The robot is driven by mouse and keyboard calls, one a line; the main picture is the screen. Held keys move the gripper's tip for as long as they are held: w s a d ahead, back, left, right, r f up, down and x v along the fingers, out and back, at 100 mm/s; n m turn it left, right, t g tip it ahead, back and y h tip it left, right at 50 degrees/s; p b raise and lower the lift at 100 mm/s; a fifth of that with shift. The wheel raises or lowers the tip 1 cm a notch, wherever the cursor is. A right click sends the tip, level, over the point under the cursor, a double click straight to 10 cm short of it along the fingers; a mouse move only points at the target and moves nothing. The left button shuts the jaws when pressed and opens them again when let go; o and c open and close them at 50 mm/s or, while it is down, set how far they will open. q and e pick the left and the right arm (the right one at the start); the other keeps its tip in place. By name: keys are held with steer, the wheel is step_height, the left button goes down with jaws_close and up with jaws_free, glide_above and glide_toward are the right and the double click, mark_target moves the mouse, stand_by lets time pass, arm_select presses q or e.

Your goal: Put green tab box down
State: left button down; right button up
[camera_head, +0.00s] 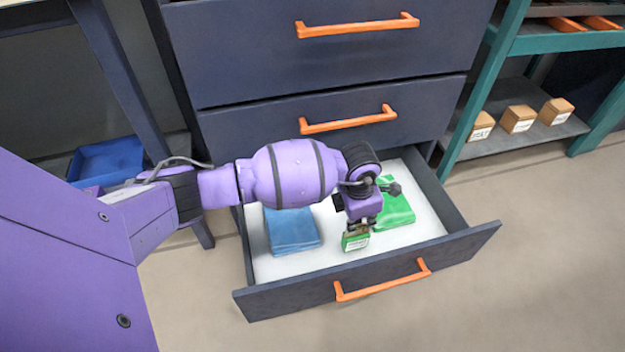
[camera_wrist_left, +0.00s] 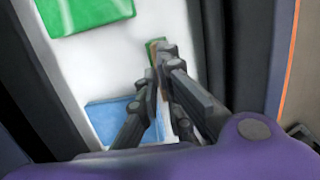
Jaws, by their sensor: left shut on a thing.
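The green tab box (camera_head: 355,241) is a small box with a green front and a white label. My left gripper (camera_head: 358,226) points down and is shut on its upper part, inside the outline of the open bottom drawer (camera_head: 430,226). In the left wrist view the left gripper's fingers (camera_wrist_left: 165,85) close around the box, and only a thin green and brown strip of it (camera_wrist_left: 151,52) shows. I cannot tell whether the box touches the drawer floor. My right gripper is in neither view.
In the drawer, a blue folded item (camera_head: 292,231) lies left and a green one (camera_head: 397,208) lies right. White floor shows between them. The drawer front has an orange handle (camera_head: 383,283). Shelves (camera_head: 512,138) at the right hold small labelled boxes (camera_head: 518,119). A blue tray (camera_head: 108,159) stands left.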

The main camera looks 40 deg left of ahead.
mark_target(358, 226)
arm_select(q)
steer(key=shift+f+b, duration=0.35)
steer(key=shift+f, duration=1)
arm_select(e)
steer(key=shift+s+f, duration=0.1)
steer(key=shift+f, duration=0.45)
arm_select(q)
steer(key=shift+f, duration=0.15)
steer(key=c, duration=1.9)
jaws_free()
steer(key=shift+c, duration=0.2)
steer(key=shift+r, duration=0.5)
step_height(358, 226, up, 11)
steer(key=s+p, duration=0.1)
steer(key=p, duration=0.4)
steer(key=shift+s+a+r, duration=0.15)
steer(key=shift+s+a, duration=0.15)
steer(key=shift+s, duration=0.05)
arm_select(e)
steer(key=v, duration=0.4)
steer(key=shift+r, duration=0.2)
